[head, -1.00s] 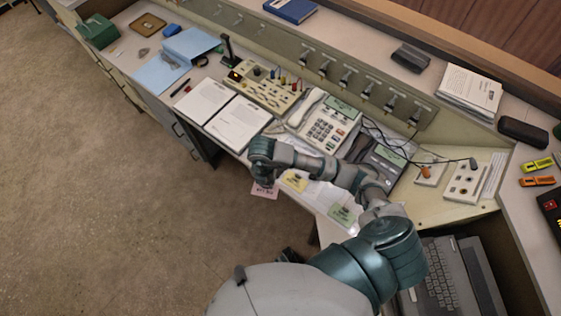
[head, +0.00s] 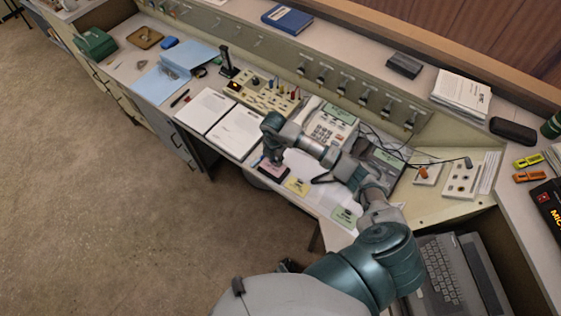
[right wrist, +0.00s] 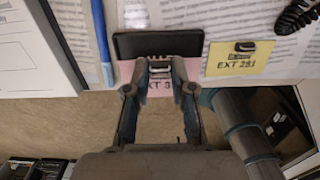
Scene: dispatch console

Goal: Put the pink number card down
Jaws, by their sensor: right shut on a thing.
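The pink number card (right wrist: 158,94), lettered "EXT 3" with the rest hidden, is between the fingers of my right gripper (right wrist: 160,76). The gripper is shut on the card at its small dark clip. In the head view the pink card (head: 273,171) shows under my right gripper (head: 272,158), at the desk's front edge. I cannot tell whether it touches the desk. A flat black object (right wrist: 157,45) lies right behind it. A yellow card (right wrist: 238,60), "EXT 231", lies to its right, apart from it. My left gripper is not in view.
A green card (head: 345,217) lies farther right along the desk edge. Open white binder pages (head: 236,131) are to the left, with a blue pen (right wrist: 101,40) beside the card.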

